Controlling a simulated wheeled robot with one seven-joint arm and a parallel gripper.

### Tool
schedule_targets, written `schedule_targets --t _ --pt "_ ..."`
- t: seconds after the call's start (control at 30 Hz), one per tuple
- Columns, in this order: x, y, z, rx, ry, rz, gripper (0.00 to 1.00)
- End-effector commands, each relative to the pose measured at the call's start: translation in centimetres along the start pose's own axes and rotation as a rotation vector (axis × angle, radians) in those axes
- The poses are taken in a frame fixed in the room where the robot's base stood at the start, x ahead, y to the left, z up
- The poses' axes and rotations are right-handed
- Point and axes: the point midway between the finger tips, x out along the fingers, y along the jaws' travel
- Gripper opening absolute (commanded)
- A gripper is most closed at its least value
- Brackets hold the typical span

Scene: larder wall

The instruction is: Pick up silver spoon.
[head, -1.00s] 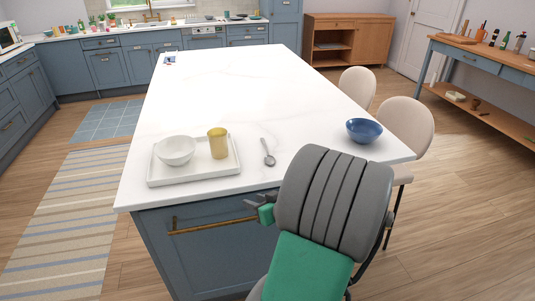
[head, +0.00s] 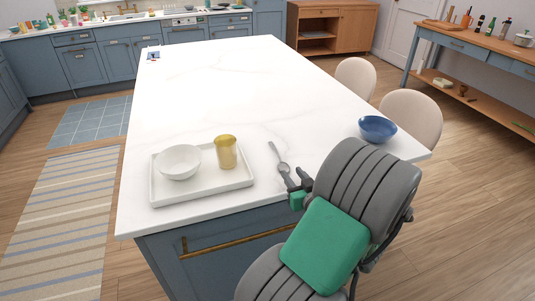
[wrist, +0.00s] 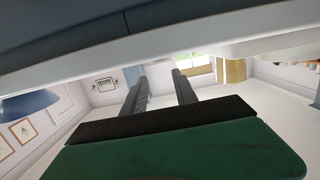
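The silver spoon (head: 278,156) lies on the white island top in the head view, its handle pointing away and its bowl end towards the near edge. My gripper (head: 296,178) is at the near edge of the island, close to the bowl end of the spoon. Whether it touches the spoon cannot be told. In the wrist view the two dark fingers of my gripper (wrist: 162,88) stand apart with nothing between them. The spoon cannot be made out in the wrist view.
A blue bowl (head: 377,129) stands to the right. The island top (head: 215,90) beyond is mostly clear. Chairs (head: 410,118) stand along its right side.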

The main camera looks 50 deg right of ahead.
Motion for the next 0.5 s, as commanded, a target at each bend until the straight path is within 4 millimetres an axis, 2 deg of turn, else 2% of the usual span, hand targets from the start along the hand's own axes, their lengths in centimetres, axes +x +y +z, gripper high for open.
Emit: schedule_targets --t 0.3,0.5 --pt "5.7 0.0 -0.2 0.0 -0.001 -0.001 0.34" --pt "8.0 -0.1 -0.3 0.0 -0.001 -0.003 0.34"
